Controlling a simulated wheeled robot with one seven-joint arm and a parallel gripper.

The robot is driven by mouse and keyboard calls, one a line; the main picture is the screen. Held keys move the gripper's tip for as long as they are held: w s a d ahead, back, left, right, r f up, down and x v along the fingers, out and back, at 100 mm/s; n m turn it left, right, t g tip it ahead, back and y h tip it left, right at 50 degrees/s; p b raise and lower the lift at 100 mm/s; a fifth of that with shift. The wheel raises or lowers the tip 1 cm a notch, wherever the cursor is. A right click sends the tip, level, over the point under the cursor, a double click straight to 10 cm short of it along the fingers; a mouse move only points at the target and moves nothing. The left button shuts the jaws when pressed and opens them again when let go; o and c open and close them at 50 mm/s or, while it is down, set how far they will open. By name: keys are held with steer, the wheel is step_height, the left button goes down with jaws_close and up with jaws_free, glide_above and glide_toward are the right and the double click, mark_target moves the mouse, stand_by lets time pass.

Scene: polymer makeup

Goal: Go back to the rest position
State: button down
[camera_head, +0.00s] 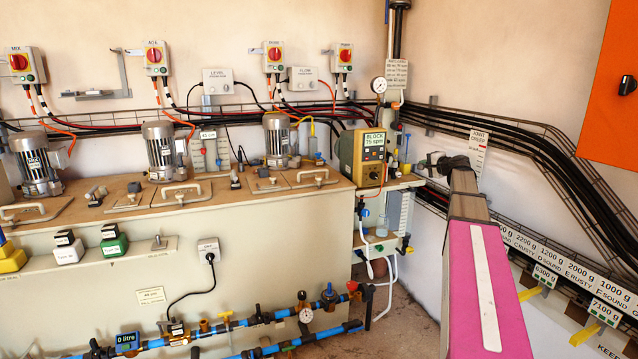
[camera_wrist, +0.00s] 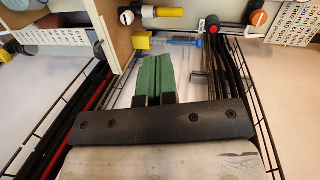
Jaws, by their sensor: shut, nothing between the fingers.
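My gripper (camera_wrist: 153,62) shows in the wrist view as two green finger pads close together, shut with nothing between them. The dark bracket behind them fills the lower middle. In the head view my pink and grey arm reaches from the lower right toward the back wall. The dark end of the arm (camera_head: 435,162) is in front of the wall, right of the yellow dosing pump (camera_head: 361,158) marked "BLOCK 75 spm". The fingers are too small to make out there.
Black cables in a wire tray (camera_head: 560,150) run along the right wall near my arm. A pressure gauge (camera_head: 379,85) stands above the pump. A long bench (camera_head: 250,215) with several motors fills the left. An orange cabinet (camera_head: 612,75) hangs upper right. Some floor (camera_head: 410,320) is bare.

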steer(key=s+a+f+n+g, duration=0.2)
steer(key=s+a+f+g, duration=0.1)
steer(key=s+a+f, duration=0.4)
steer(key=s+a+f+n+g+h, duration=0.15)
steer(key=s+a+f, duration=0.3)
steer(key=f, duration=0.55)
steer(key=s+a+f+n+g, duration=0.3)
steer(key=s+a+f+g, duration=0.1)
steer(key=s+a+f, duration=0.3)
steer(key=s+a+f+n+g+h, duration=0.2)
steer(key=s+f+g, duration=0.1)
steer(key=s+f, duration=0.4)
steer(key=s+a+f+n+g+h, duration=0.3)
steer(key=s+f, duration=0.4)
steer(key=s, duration=0.7)
steer(key=shift+s, duration=0.15)
